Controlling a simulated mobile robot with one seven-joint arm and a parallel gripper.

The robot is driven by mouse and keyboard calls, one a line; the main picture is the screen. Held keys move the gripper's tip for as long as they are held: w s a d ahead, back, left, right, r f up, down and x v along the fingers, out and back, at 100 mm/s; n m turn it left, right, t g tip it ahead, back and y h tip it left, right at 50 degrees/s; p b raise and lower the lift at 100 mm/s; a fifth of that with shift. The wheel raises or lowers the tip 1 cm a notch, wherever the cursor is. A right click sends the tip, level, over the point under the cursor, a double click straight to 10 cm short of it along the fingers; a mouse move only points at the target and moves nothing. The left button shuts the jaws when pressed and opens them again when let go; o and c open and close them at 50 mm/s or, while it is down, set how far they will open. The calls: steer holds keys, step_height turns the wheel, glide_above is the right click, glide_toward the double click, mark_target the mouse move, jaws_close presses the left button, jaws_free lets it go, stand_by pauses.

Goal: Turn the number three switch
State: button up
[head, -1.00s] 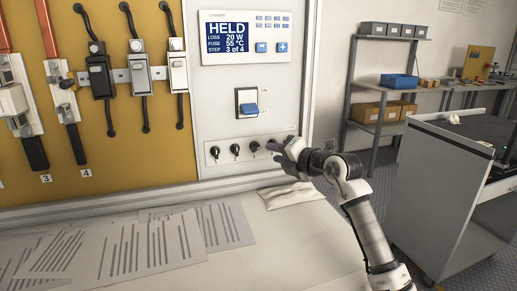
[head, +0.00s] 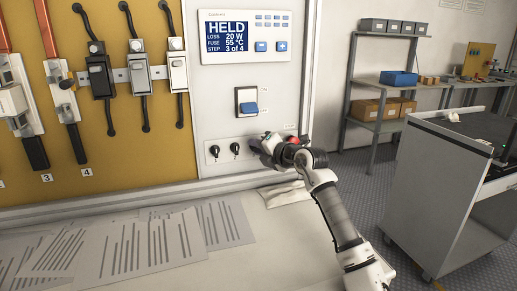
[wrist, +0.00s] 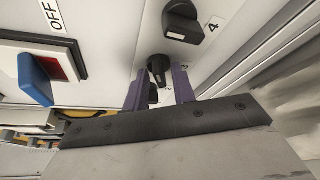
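The number three switch, a black rotary knob (wrist: 158,66), shows in the wrist view between the purple fingertips of my gripper (wrist: 160,78). The fingers stand on either side of it with gaps visible; whether either touches it is unclear. The knob marked 4 (wrist: 182,20) is just above it in that view. In the head view, my gripper (head: 257,150) is at the panel's lower knob row and hides the third and fourth knobs. Two black knobs (head: 214,151) (head: 235,149) show to its left.
A blue rocker switch (head: 249,107) sits above the knob row, under a display reading HELD (head: 228,37). It also shows in the wrist view (wrist: 36,80). The white bench (head: 270,225) below carries printed sheets (head: 125,245) and a folded cloth (head: 286,193). A cart (head: 440,195) stands right.

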steer(key=shift+c, duration=0.9)
steer(key=shift+n, duration=0.3)
steer(key=shift+a+n+t+h+b, duration=0.15)
steer(key=shift+n+h+b, duration=1.25)
steer(key=shift+n+b, duration=0.45)
steer(key=shift+a+n+t+h+b, duration=0.1)
steer(key=shift+n+t+h+b, duration=0.05)
steer(key=shift+n+h+b, duration=1.6)
steer(key=shift+r+n+y, duration=0.15)
steer(key=shift+n+y, duration=0.2)
steer(key=shift+n, duration=0.05)
steer(key=o, duration=0.6)
